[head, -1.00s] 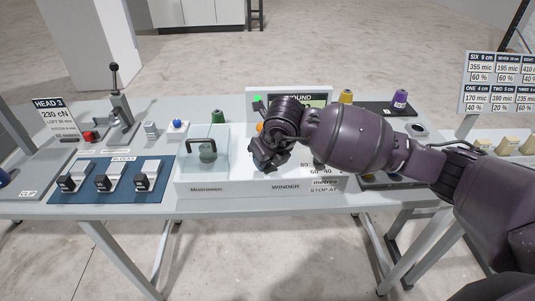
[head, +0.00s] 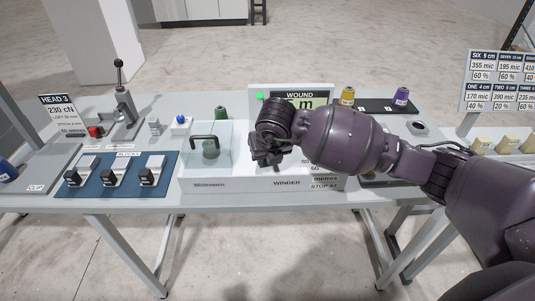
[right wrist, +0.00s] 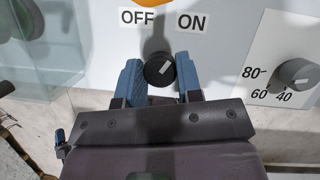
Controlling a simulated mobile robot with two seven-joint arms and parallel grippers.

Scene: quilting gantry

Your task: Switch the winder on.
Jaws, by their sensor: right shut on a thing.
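The winder (head: 240,185) is a white panel unit with a display reading WOUND (head: 300,95) and a green light (head: 260,97) at the display's upper left. In the right wrist view its black switch knob (right wrist: 160,70) sits below the OFF and ON labels. The knob's white mark tilts up and to the right, toward the ON side. My right gripper (right wrist: 159,76) has its blue fingers on both sides of the knob and is shut on it. In the head view my right gripper (head: 266,152) hides the knob. My left gripper is out of view.
A clear cover with a dark handle (head: 208,138) stands left of my right gripper. A numbered dial (right wrist: 295,74) is to the right of the knob. A blue board with several blocks (head: 113,182) lies to the left. Thread cones (head: 401,97) stand at the back right.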

